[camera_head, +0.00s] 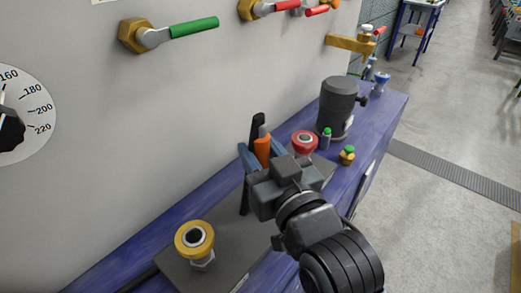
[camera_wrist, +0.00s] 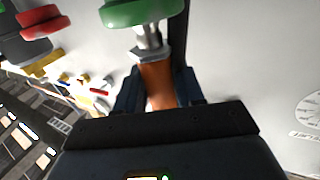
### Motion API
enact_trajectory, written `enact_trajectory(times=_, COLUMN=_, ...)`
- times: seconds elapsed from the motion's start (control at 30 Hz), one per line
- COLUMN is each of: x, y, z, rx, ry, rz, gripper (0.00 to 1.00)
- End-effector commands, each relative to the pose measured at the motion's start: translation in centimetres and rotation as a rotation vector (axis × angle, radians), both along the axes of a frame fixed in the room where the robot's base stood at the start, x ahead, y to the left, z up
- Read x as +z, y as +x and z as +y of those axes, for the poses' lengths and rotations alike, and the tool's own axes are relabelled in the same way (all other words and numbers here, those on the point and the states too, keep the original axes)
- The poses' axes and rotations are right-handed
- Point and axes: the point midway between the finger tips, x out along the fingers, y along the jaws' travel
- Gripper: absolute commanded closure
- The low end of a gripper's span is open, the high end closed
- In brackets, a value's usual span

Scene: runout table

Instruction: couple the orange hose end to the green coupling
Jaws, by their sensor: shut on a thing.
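My gripper (camera_head: 263,158) is shut on the orange hose end (camera_head: 262,145), above the dark plate on the bench. In the wrist view the orange hose end (camera_wrist: 158,84) sits between the blue fingers (camera_wrist: 159,93), its metal tip pointing up in the picture. The green coupling (camera_wrist: 138,11) shows at the top of the wrist view, cut by the edge. The tip appears at or just in front of its collar; I cannot tell whether they touch. In the head view the green coupling is hidden, apparently behind my gripper.
A red coupling (camera_head: 304,142) stands just right of my gripper, and a yellow one (camera_head: 194,238) at lower left. The grey panel (camera_head: 130,90) rises behind.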

Motion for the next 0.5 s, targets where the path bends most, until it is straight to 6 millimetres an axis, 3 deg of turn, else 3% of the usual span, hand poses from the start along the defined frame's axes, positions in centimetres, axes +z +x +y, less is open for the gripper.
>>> enact_trajectory(times=0.5, x=-1.2, y=0.0, z=0.0, rx=0.000, ry=0.000, rz=-0.001, gripper=1.00)
